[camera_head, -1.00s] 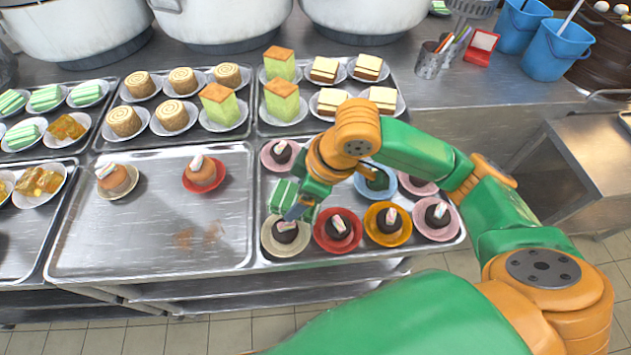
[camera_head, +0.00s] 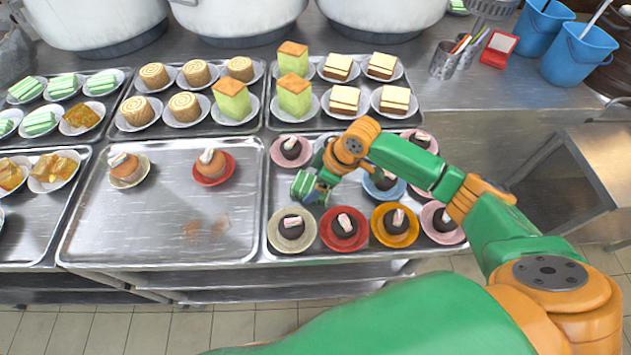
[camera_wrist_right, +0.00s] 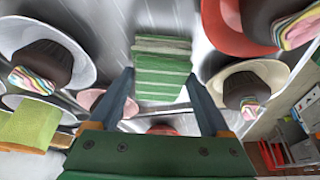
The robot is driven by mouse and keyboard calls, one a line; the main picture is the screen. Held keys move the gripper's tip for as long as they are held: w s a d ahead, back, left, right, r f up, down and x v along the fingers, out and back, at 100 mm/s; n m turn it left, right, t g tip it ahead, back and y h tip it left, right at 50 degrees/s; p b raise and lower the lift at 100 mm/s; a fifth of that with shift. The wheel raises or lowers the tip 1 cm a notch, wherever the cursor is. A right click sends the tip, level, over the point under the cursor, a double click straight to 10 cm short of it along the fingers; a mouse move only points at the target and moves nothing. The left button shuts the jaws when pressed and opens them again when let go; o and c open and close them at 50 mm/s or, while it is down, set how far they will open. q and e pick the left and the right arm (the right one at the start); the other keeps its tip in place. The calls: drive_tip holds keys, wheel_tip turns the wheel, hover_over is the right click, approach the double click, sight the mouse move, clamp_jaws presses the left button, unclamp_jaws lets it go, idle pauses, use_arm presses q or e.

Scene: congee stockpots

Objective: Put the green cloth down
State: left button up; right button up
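The green cloth (camera_wrist_right: 162,72) is a striped folded block, seen between and beyond the fingertips in the right wrist view. In the head view the cloth is mostly hidden by my right gripper (camera_head: 308,189), at the left side of the cupcake tray (camera_head: 318,254). In the right wrist view my right gripper (camera_wrist_right: 160,76) has its fingers spread, one on each side of the cloth, with narrow gaps showing. The cloth seems to rest on the tray, but the contact beneath it is hidden. My left gripper is out of view.
Dark cupcakes on coloured plates crowd around the gripper, with a cream plate (camera_head: 274,236) and a red plate (camera_head: 326,238) in front. The tray to the left (camera_head: 160,225) is largely bare. Large pots (camera_head: 240,15) stand behind.

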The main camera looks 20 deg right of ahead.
drive_tip(key=shift+o, duration=0.8)
drive_tip(key=shift+r, duration=0.3)
drive_tip(key=v, duration=1.1)
drive_tip(key=shift+r+p, duration=0.35)
drive_tip(key=shift+r, duration=0.05)
drive_tip(key=shift+s+d, duration=0.1)
drive_tip(key=shift+s, duration=0.05)
